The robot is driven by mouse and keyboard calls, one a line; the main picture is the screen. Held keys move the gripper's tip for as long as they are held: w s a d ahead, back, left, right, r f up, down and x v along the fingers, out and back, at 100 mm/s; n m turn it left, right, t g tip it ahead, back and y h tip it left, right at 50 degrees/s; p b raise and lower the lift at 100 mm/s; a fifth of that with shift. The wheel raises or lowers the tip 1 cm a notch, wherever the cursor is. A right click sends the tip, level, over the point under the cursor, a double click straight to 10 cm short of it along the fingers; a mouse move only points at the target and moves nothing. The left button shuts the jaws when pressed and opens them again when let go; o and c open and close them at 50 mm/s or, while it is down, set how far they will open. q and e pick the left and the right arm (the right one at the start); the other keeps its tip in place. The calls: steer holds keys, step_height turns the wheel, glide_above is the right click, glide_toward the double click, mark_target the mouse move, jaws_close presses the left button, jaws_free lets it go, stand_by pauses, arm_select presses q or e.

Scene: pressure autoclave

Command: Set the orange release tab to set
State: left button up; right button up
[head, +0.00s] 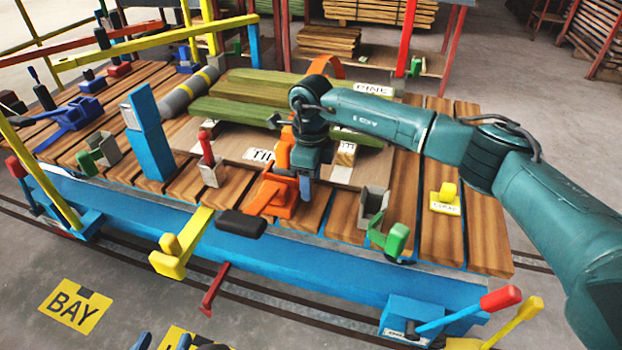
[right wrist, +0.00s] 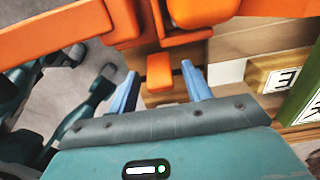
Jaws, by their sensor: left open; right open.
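The orange release mechanism (head: 270,197) stands on the plank deck near its front edge, with an upright orange part (head: 284,148) behind. In the right wrist view a small orange tab (right wrist: 160,73) sticks out below larger orange blocks (right wrist: 203,12). My right gripper (head: 300,184) points down beside the orange mechanism and partly hides it. In the right wrist view its blue fingers (right wrist: 160,92) are open, one on each side of the tab, with visible gaps. Any contact is unclear. My left gripper (head: 163,342) shows only blue fingertips at the bottom edge, apart and empty.
Green boards (head: 250,112) lie behind. A blue post (head: 148,135) stands to the left.

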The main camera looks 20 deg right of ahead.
steer(key=c, duration=1)
steer(key=shift+w+a+g+h, duration=0.2)
steer(key=shift+a+g+h, duration=0.15)
steer(key=shift+h, duration=0.15)
steer(key=shift+w+a+f+g+h+b, duration=0.1)
steer(key=shift+w+a+g+h+b, duration=0.1)
steer(key=shift+g+h+b, duration=0.25)
steer(key=shift+h, duration=0.25)
steer(key=shift+o, duration=0.2)
steer(key=shift+c, duration=0.2)
steer(key=o, duration=1)
